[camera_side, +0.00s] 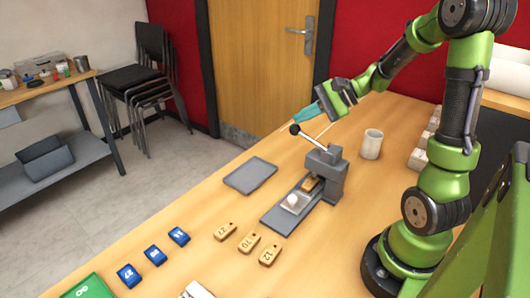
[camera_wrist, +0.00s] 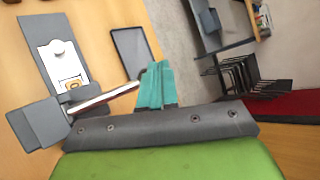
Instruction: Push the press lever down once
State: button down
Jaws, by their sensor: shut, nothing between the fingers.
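The press (camera_side: 326,172) is a grey machine on a long grey base on the wooden table. Its lever (camera_side: 308,138) slants up and ends in a black ball knob (camera_side: 295,129). A wooden tag (camera_side: 311,184) lies on the base under the press head, beside a white plate with a round white knob (camera_side: 292,199). My gripper (camera_side: 301,117) has teal fingers, is shut and empty, and is just above the lever knob. In the wrist view the fingertips (camera_wrist: 157,70) cover the lever's end, so I cannot tell whether they touch it.
An empty dark tray (camera_side: 250,176) lies left of the press. A white cup (camera_side: 371,144) stands behind it to the right. Wooden tags (camera_side: 248,242) and blue tags (camera_side: 155,254) lie in front. White blocks (camera_side: 418,158) line the right side. A door stands behind the table.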

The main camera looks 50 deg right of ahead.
jog(key=shift+w+f, duration=0.25)
jog(key=shift+f, duration=0.95)
dwell(0.8)
jog(key=shift+r, duration=0.15)
dwell(0.4)
jog(key=shift+s+r, duration=0.2)
jog(key=shift+r, duration=0.55)
jog(key=shift+s+r, duration=0.2)
jog(key=shift+r, duration=0.55)
jog(key=shift+s+r, duration=0.2)
jog(key=shift+r, duration=0.6)
jog(key=shift+s+r, duration=0.2)
jog(key=shift+r, duration=0.65)
jog(key=shift+s+r, duration=0.2)
jog(key=shift+r, duration=0.6)
